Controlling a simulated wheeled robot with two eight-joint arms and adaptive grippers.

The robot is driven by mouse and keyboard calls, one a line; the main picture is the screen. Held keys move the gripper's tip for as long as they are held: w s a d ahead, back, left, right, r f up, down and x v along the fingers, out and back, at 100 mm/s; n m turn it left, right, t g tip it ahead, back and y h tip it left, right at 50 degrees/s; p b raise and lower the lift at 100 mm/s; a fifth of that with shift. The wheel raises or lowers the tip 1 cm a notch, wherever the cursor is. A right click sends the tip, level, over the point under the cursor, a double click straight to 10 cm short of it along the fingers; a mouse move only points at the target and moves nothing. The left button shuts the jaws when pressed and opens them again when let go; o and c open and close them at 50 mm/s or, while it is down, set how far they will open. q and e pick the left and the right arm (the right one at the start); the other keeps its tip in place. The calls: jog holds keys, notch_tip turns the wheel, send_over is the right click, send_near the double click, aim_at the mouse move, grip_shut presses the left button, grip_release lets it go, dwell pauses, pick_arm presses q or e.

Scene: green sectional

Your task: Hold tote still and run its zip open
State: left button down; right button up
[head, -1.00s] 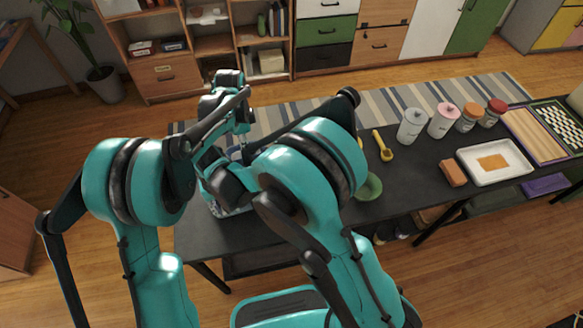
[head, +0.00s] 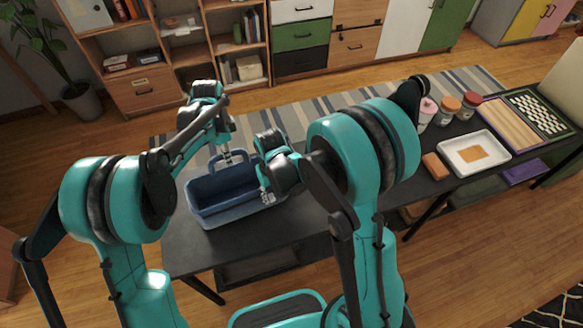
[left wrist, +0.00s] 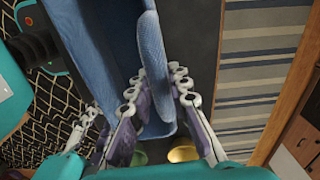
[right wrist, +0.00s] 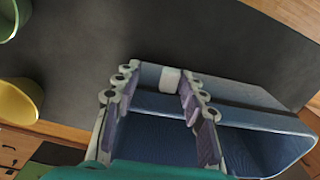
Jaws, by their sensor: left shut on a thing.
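The blue tote (head: 212,207) stands on the dark table, its top looking open, with a loop handle at its far side. My left gripper (head: 231,158) is shut on the tote's far rim or handle; the left wrist view shows the blue panel (left wrist: 153,50) between its fingers (left wrist: 157,92). My right gripper (head: 267,197) is at the tote's right end. In the right wrist view its fingers (right wrist: 155,88) stand apart, open. A small white tab (right wrist: 170,79), perhaps the zip pull, shows between them at the tote's end; I cannot tell whether they touch it.
A pink-lidded jar (head: 427,112) and other jars stand right of my right arm. A brown block (head: 434,166), a white tray (head: 447,156) and a game board (head: 541,113) lie further right. The right wrist view shows a green bowl (right wrist: 13,18) and clear tabletop beside the tote.

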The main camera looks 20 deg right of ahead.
jog(key=s+d+r+t, duration=0.1)
jog(key=d+r, duration=0.1)
jog(key=r, duration=0.6)
jog(key=s+d+r+t, duration=0.1)
jog(key=s+d+r, duration=0.1)
jog(key=r, duration=0.6)
jog(key=shift+s+r+t, duration=0.3)
jog(key=shift+r+t, duration=0.1)
jog(key=shift+d, duration=0.1)
